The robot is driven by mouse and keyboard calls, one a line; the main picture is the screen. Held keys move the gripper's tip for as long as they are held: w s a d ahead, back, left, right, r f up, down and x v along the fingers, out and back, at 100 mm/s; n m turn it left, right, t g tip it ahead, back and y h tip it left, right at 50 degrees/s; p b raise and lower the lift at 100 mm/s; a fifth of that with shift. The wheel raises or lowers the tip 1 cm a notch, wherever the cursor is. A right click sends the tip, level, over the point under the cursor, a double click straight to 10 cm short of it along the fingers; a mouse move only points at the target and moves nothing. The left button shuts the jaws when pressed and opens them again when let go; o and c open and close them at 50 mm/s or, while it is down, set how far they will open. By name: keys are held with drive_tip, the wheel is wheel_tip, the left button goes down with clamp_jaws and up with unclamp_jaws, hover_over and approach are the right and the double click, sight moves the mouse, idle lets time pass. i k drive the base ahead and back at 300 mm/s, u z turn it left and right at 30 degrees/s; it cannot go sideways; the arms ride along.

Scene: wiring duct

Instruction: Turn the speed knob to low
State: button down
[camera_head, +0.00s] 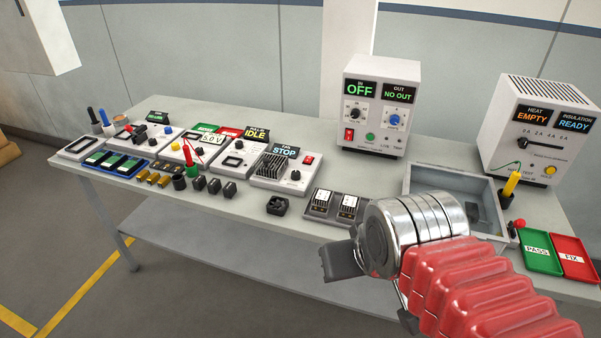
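A small white fan unit (284,169) stands on the bench, with a display reading FAN STOP (286,152). It has a dark grille, a red switch (308,160) and a small black knob (295,175) on its top face. This looks like the speed knob, but its label and pointer are too small to read. My gripper (341,262) is at the front edge of the bench, right of and nearer than the fan unit, apart from the knob. Its dark fingers are partly hidden behind my silver wrist, so I cannot tell their opening.
A power unit (379,106) reading OFF and a tester (538,130) stand behind. A grey bin (424,180), green PASS tray (540,251) and red FIX tray (573,258) are at right. A black holder (277,205) and relay tray (336,205) lie near the fan unit.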

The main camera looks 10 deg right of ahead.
sight(295, 174)
drive_tip(key=i, duration=1)
drive_tip(key=k, duration=1.3)
drive_tip(key=u, duration=0.5)
drive_tip(key=i, duration=0.6)
drive_tip(key=u, duration=0.5)
drive_tip(key=i, duration=0.8)
drive_tip(key=z, duration=0.15)
